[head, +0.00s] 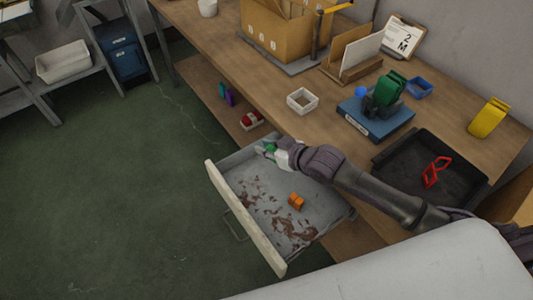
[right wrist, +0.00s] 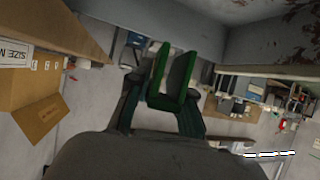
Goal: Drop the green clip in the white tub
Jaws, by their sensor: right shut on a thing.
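My right gripper (head: 268,152) is shut on a green clip (head: 270,147), over the far left part of an open drawer (head: 250,190). In the right wrist view the green clip (right wrist: 172,76) stands between the fingers. A small white open box (head: 302,101) sits on the bench, behind and right of the gripper. A larger white tub (head: 63,61) stands on a grey shelf at the far left. I cannot tell which of these two the task names. My left gripper is not in view.
The drawer holds an orange piece (head: 296,202) and brown stains. A larger green object (head: 388,90) stands on a blue block (head: 375,120). A black tray (head: 405,160) holds a red frame (head: 436,172). A yellow piece (head: 488,117) is at right. Cardboard boxes (head: 285,32) stand behind.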

